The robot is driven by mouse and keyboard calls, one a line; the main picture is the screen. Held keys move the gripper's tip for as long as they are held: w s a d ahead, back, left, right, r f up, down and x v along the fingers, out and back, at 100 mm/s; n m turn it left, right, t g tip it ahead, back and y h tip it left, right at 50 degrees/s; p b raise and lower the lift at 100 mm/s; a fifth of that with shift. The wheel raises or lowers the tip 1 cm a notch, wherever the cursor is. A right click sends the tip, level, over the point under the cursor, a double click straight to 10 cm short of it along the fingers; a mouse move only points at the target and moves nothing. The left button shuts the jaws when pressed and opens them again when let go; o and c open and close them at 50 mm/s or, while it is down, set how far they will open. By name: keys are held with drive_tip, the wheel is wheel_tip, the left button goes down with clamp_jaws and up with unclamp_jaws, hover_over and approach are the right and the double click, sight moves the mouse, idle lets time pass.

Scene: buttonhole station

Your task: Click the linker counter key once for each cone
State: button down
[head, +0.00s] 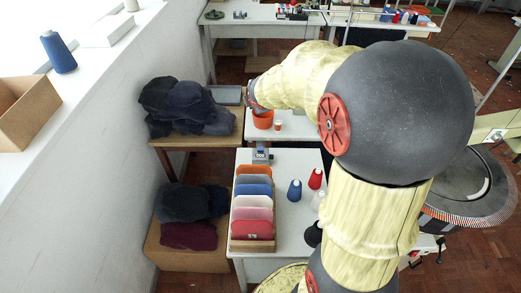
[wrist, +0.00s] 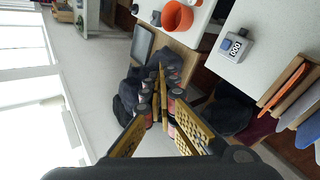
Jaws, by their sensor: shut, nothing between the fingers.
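The linker counter (head: 261,155) is a small grey block on the near white table, at the back end of the row of coloured panels. In the wrist view the counter (wrist: 235,46) shows a display that seems to read 000. A blue cone (head: 294,190), a red cone (head: 315,179) and a white cone (head: 319,199) stand on the same table, right of the panels. My gripper (wrist: 161,80) is shut and empty, over the dark cloth pile in the wrist view. In the head view its end is near the orange tub, behind and apart from the counter.
Dark cloth (head: 187,104) is heaped at the left. Another blue cone (head: 58,52) stands on the window ledge. A wooden rack (head: 252,246) holds several coloured panels.

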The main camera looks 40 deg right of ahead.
drive_tip(key=w+d+f+n+y, duration=0.2)
drive_tip(key=w+d+f+n, duration=0.35)
drive_tip(key=f, duration=0.45)
drive_tip(key=n+y, duration=0.2)
drive_tip(key=n, duration=0.4)
hover_over(262, 148)
wheel_tip(262, 148, down, 11)
drive_tip(key=shift+b, duration=0.35)
drive_tip(key=shift+d, duration=0.1)
wheel_tip(262, 148, down, 9)
drive_tip(key=b, duration=0.8)
drive_tip(key=shift+r, duration=0.15)
drive_tip(key=shift+f+b, duration=0.3)
drive_tip(key=shift+f, duration=0.05)
